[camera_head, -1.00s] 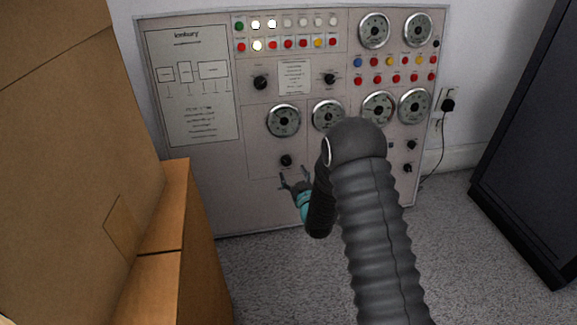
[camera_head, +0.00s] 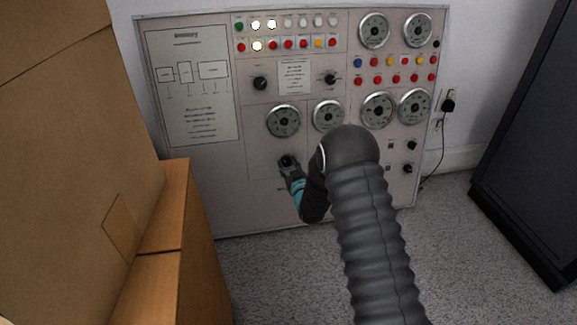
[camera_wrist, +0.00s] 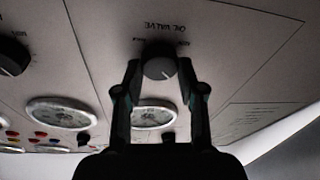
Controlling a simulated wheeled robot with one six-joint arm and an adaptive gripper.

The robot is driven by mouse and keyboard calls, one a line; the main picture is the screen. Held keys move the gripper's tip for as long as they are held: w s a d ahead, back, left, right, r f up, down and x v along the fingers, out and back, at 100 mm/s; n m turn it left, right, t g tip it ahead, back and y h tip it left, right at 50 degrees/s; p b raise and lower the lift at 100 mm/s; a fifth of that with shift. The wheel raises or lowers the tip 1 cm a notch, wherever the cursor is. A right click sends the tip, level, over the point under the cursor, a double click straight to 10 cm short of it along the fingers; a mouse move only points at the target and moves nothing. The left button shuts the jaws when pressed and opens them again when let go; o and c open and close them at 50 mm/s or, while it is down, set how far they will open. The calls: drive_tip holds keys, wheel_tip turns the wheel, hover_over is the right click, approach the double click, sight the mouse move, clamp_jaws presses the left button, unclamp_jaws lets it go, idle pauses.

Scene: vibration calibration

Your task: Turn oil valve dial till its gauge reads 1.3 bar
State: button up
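The oil valve dial (camera_head: 286,160) is a black knob low on the grey control panel, under a round gauge (camera_head: 283,121). My gripper (camera_head: 287,166) is at the dial, with one finger on each side. In the wrist view, its fingertips (camera_wrist: 159,70) lean in against the dial's sides and appear shut on it. The gauge (camera_wrist: 153,115) is partly hidden behind the fingers there. Its reading is too small to tell.
Cardboard boxes (camera_head: 165,245) stand close on the left. A dark cabinet (camera_head: 530,150) stands on the right. Other gauges (camera_head: 328,116), knobs (camera_head: 260,83) and coloured buttons fill the panel (camera_head: 225,190). The carpet (camera_head: 270,270) before the panel is clear.

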drive_tip(key=shift+m+t+h, duration=0.25)
drive_tip(key=shift+m+h, duration=0.1)
drive_tip(key=shift+m, duration=1.3)
drive_tip(key=shift+m+t+h, duration=0.25)
drive_tip(key=shift+m+h, duration=0.1)
drive_tip(key=shift+m, duration=1.3)
drive_tip(key=o, duration=1.1)
drive_tip(key=shift+o, duration=0.2)
drive_tip(key=shift+s, duration=0.1)
drive_tip(key=v, duration=1.1)
drive_tip(key=shift+s, duration=0.4)
drive_tip(key=shift+d+f, duration=0.1)
